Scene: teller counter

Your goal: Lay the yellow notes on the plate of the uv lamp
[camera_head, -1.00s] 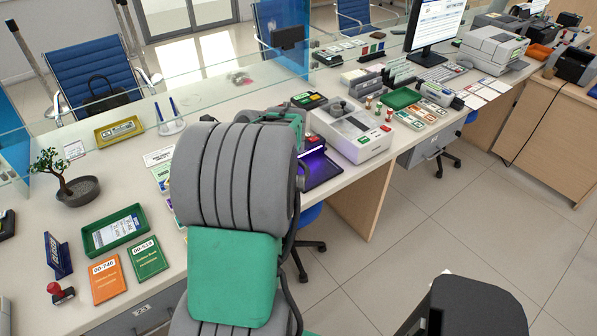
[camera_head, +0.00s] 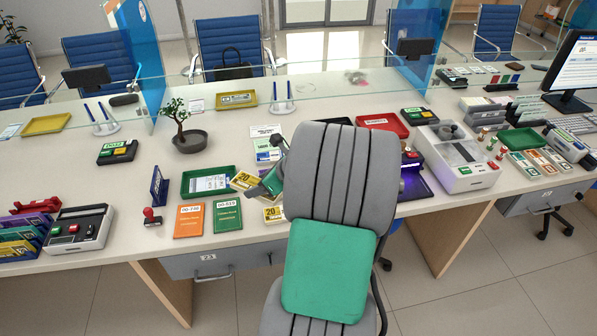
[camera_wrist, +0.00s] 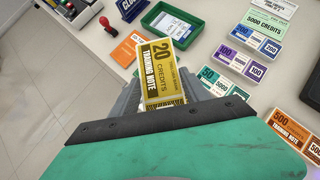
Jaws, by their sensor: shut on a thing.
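The yellow notes (camera_head: 243,181), marked 20 credits, are held in my gripper (camera_head: 258,187) above the counter, beside the green tray. In the wrist view the yellow notes (camera_wrist: 164,68) stick out ahead of my gripper (camera_wrist: 165,100), which is shut on their near end. The uv lamp (camera_head: 413,186) stands right of my arm with a purple glow over its dark plate. My arm hides its left part. My gripper is well to the left of the lamp.
Another yellow 20 note (camera_head: 273,214) lies near the counter's front edge. A green tray (camera_head: 207,182), an orange booklet (camera_head: 189,221) and a green booklet (camera_head: 227,215) lie left. A white machine (camera_head: 455,158) stands right of the lamp. A glass screen runs behind.

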